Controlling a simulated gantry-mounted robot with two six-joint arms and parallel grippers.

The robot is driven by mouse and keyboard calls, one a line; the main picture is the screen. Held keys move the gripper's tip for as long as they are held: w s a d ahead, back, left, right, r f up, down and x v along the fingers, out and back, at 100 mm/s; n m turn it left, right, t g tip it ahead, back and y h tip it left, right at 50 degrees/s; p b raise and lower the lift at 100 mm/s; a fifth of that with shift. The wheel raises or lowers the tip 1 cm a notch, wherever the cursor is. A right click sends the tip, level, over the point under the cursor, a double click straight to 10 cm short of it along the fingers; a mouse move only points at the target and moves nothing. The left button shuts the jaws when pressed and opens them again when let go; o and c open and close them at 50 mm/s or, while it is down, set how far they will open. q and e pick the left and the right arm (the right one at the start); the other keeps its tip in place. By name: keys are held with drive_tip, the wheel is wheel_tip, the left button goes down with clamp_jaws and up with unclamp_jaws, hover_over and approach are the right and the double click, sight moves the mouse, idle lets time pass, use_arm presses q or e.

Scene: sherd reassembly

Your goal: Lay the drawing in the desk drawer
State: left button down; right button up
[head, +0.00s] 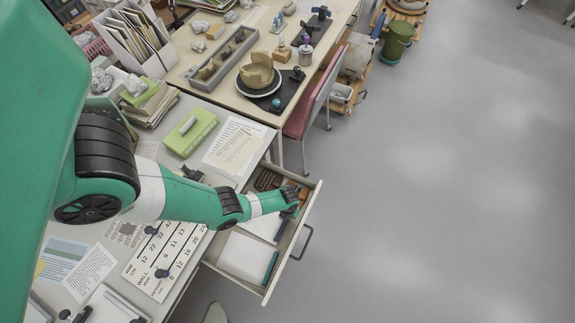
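The desk drawer (308,203) is pulled out from the desk, its handle on the right side. My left gripper (291,205) is over or inside the far part of the drawer. Its fingers are small and dark, and I cannot tell whether they are open or hold anything. A white sheet or pad (243,257) lies in the near part of the drawer, and another pale sheet (260,228) is partly under my arm. I cannot tell if either is the drawing. A printed sheet with a yellowish patch (235,146) lies on the desk. My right gripper is not in view.
A teal stick-like thing (271,266) lies in the drawer beside the white pad. A green box (190,131) and a ruled chart (160,262) are on the desk. A pink chair (303,119) stands behind the drawer. The floor to the right is clear.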

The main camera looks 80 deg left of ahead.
use_arm(q)
drive_tip(key=shift+f+b, duration=0.4)
idle(0.8)
drive_tip(key=shift+c, duration=1.3)
unclamp_jaws()
wheel_tip(320, 180, up, 7)
drive_tip(key=p, duration=0.7)
drive_tip(key=shift+r, duration=0.1)
